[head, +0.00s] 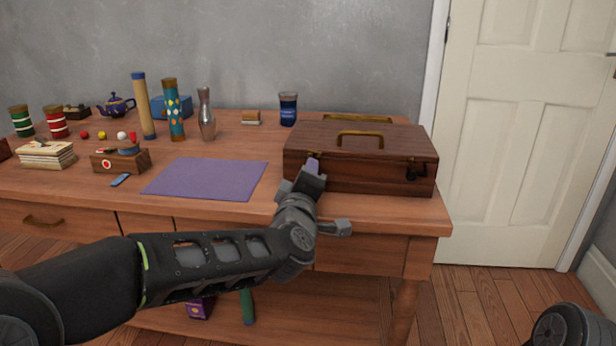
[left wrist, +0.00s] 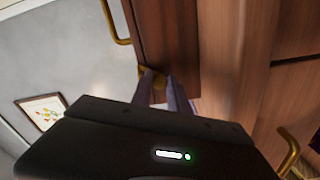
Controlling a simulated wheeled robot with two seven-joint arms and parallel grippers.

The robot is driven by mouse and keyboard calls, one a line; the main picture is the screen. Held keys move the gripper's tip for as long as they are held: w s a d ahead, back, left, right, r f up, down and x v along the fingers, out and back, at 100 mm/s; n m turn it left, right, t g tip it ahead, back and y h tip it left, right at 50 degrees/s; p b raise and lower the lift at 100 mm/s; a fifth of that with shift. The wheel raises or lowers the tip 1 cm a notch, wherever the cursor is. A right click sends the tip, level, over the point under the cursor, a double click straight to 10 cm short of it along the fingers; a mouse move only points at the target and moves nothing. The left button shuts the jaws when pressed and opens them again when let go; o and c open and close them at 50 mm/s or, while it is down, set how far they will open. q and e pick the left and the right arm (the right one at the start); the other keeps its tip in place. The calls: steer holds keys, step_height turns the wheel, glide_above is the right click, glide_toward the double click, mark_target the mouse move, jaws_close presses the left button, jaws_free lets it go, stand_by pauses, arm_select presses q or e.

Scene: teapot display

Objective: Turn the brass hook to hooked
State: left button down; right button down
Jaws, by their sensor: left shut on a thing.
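The closed dark wooden case (head: 345,165) stands at the right end of the table, with a brass handle (head: 360,137) on its lid. The brass hook (left wrist: 148,72) is on the case's front near its left end; in the head view my gripper mostly covers it. My left gripper (head: 313,163) is at that front face. In the left wrist view its two fingers (left wrist: 160,80) are shut on the brass hook. The hook's exact angle is hidden by the fingers. My right gripper is not in view.
A dark catch (head: 415,171) sits at the case's front right. A purple mat (head: 207,178) lies left of the case. A blue jar (head: 288,108) and a steel vase (head: 207,115) stand behind. A drawer handle (left wrist: 289,152) shows in the left wrist view.

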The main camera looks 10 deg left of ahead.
arm_select(q)
steer(key=c, duration=1.3)
jaws_free()
steer(key=shift+s, duration=0.15)
steer(key=s+p, duration=0.1)
steer(key=s, duration=0.6)
steer(key=shift+s, duration=0.3)
